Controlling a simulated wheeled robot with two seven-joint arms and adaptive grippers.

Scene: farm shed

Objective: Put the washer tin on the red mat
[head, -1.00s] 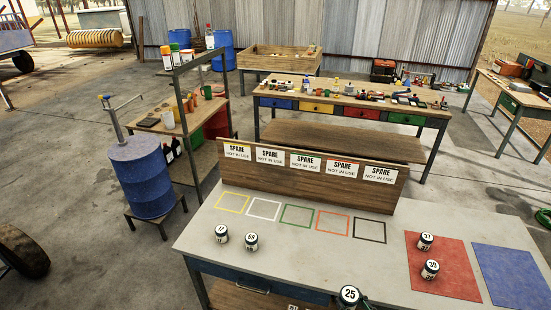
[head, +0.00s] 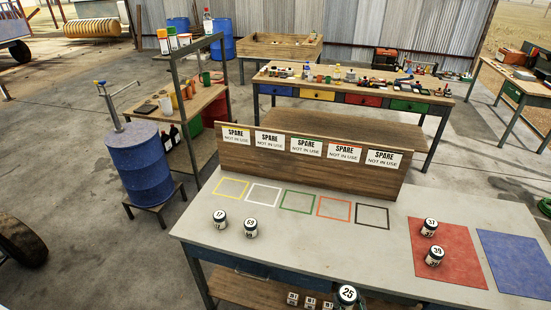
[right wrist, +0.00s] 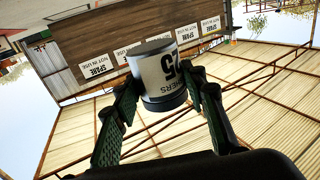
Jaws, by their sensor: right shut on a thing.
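The washer tin (head: 347,294), white with a dark lid and the number 25, is at the bottom edge of the head view, by the front edge of the near table. My right gripper (right wrist: 163,88) is shut on it, one finger on each side. In the head view that gripper is mostly cut off below the tin. The red mat (head: 462,268) lies on the table to the right and holds two tins, 31 (head: 430,228) and 39 (head: 435,257). My left gripper is not in view.
A blue mat (head: 515,262) lies right of the red mat. Tins 17 (head: 220,219) and 59 (head: 250,228) stand on the table's left part. Coloured outlines lie before a spare-sign board (head: 310,175). Bare tabletop (head: 340,250) lies between tin 25 and the red mat.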

